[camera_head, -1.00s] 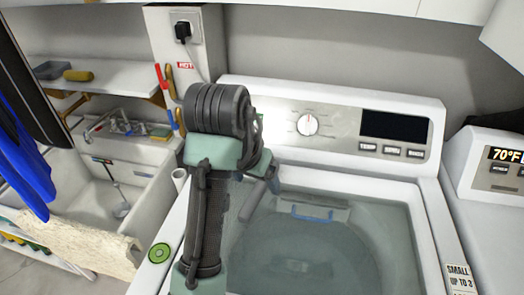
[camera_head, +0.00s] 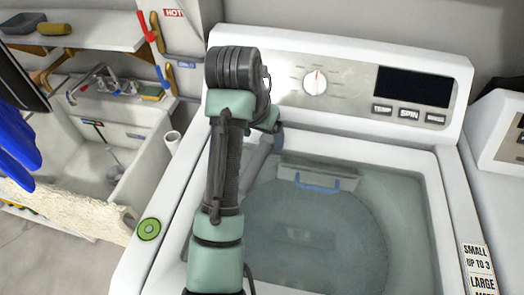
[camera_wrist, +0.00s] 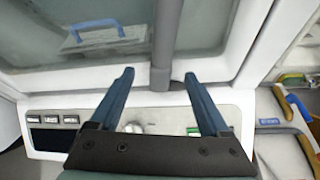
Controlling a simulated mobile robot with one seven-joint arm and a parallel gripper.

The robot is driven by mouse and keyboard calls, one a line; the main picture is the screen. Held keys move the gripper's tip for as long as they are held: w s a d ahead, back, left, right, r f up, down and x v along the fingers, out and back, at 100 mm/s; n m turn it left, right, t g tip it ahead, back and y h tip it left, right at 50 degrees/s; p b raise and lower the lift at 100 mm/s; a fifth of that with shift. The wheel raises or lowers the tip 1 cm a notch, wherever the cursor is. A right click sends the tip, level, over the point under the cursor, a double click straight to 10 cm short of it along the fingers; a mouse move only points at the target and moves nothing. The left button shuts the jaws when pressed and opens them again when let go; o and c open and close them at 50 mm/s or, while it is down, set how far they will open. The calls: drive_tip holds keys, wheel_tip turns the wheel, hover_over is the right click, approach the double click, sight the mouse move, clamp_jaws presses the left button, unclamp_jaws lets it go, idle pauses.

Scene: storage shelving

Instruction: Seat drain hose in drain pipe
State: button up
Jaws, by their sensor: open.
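A white open-topped pipe (camera_head: 172,140), which looks like the drain pipe, stands between the sink and the washer's left edge. A grey tube (camera_head: 259,155) shows beside my arm over the left part of the washer lid; it may be the drain hose, but I cannot tell for sure. A grey tube (camera_wrist: 165,45) also runs down the wrist view, beyond my fingers. In the head view my own wrist mostly hides the gripper.
The washer (camera_head: 440,165) has a glass lid with a blue handle (camera_head: 318,184) and a rear control panel (camera_head: 345,85). A sink (camera_head: 125,170) stands at the left, with a shelf (camera_head: 90,32) above. Tools hang near the pipe. Another machine (camera_head: 505,130) stands at the right.

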sight(265, 143)
drive_tip(key=x, duration=0.5)
drive_tip(key=shift+a, duration=0.15)
clamp_jaws()
